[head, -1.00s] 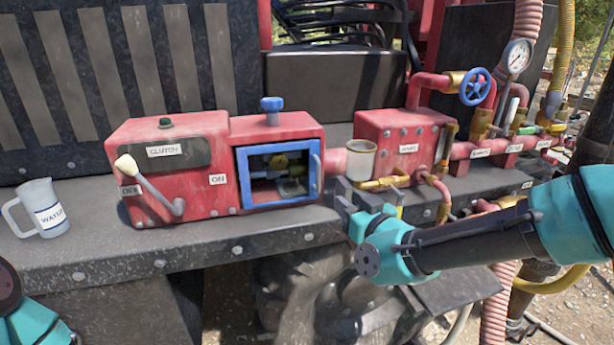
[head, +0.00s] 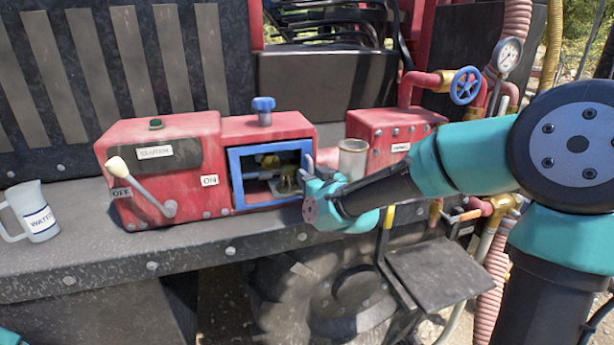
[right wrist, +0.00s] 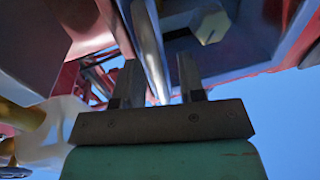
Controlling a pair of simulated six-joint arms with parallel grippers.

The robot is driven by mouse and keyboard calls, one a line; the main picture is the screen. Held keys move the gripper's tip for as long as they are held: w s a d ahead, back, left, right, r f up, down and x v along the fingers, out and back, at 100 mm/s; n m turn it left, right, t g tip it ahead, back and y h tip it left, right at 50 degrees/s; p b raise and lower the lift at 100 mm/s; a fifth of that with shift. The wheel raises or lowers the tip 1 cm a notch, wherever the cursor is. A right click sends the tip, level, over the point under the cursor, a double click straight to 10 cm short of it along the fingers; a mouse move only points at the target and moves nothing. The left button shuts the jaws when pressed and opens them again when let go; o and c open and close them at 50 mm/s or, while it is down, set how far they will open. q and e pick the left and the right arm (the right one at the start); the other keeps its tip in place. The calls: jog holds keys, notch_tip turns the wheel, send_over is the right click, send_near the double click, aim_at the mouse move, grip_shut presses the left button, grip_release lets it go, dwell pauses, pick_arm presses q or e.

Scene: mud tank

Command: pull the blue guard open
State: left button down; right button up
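The blue guard (head: 270,149) is a blue frame on the front of the red clutch box (head: 165,185). Brass parts show through it, and it looks closed against the box. My right gripper (head: 308,167) is at the guard's right edge and hides the handle there. In the right wrist view, the two fingers of my right gripper (right wrist: 160,82) stand apart, with a pale bar (right wrist: 149,45), seemingly the guard's handle, between them. Gaps show beside the bar, so the fingers do not look closed on it. My left gripper is out of view.
A grey cup (head: 352,160) stands just right of my right gripper. A white-handled lever (head: 140,185) is on the box's left, and a water jug (head: 32,212) stands at far left. A blue valve wheel (head: 466,85) and pipes are at the right.

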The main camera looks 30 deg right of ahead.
jog(key=shift+c, duration=0.2)
grip_shut()
dwell(0.4)
